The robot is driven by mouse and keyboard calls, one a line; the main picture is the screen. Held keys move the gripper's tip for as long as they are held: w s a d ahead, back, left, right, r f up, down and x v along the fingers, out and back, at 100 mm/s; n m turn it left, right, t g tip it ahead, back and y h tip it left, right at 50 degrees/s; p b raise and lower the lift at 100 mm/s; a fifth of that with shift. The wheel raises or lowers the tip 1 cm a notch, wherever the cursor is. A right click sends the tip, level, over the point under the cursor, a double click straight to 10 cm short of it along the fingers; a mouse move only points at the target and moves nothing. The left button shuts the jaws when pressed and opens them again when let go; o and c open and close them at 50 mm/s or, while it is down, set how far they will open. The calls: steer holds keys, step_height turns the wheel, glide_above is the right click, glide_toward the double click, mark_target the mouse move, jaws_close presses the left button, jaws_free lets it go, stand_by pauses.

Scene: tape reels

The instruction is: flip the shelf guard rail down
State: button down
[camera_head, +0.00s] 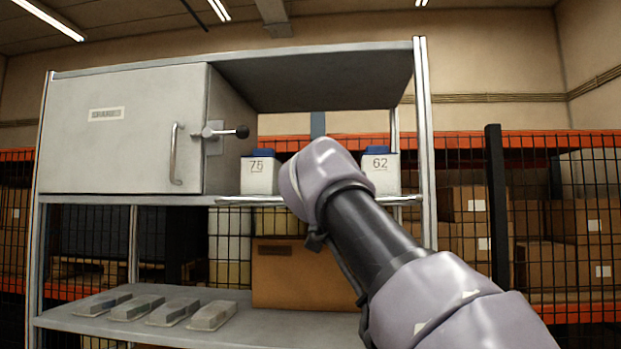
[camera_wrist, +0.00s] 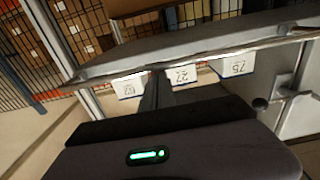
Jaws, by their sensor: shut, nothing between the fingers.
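The guard rail (camera_head: 250,201) is a thin pale bar along the front edge of the middle shelf, at about shelf level. My arm hides its middle. In the wrist view, which is upside down, the rail (camera_wrist: 215,53) runs across the shelf edge. White boxes with blue tops stand behind it: box 75 (camera_head: 259,177), box 62 (camera_head: 382,178) and box 27 (camera_wrist: 183,76). My gripper (camera_wrist: 153,80) is shut and empty, its dark fingers reaching toward the rail by box 27. Whether they touch it cannot be told. In the head view my arm hides the gripper.
A closed grey cabinet (camera_head: 120,135) with a handle (camera_head: 176,155) and a black-knobbed latch (camera_head: 240,132) is left of the boxes. The lower shelf (camera_head: 270,318) holds several flat packs and a cardboard box (camera_head: 300,275). A black mesh fence (camera_head: 560,240) stands right.

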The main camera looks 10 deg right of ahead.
step_height(320, 180, down, 4)
steer(key=b, duration=0.4)
steer(key=shift+s+a+f, duration=0.1)
steer(key=shift+s+f, duration=0.05)
steer(key=shift+f, duration=0.05)
steer(key=shift+f, duration=0.1)
stand_by(0.4)
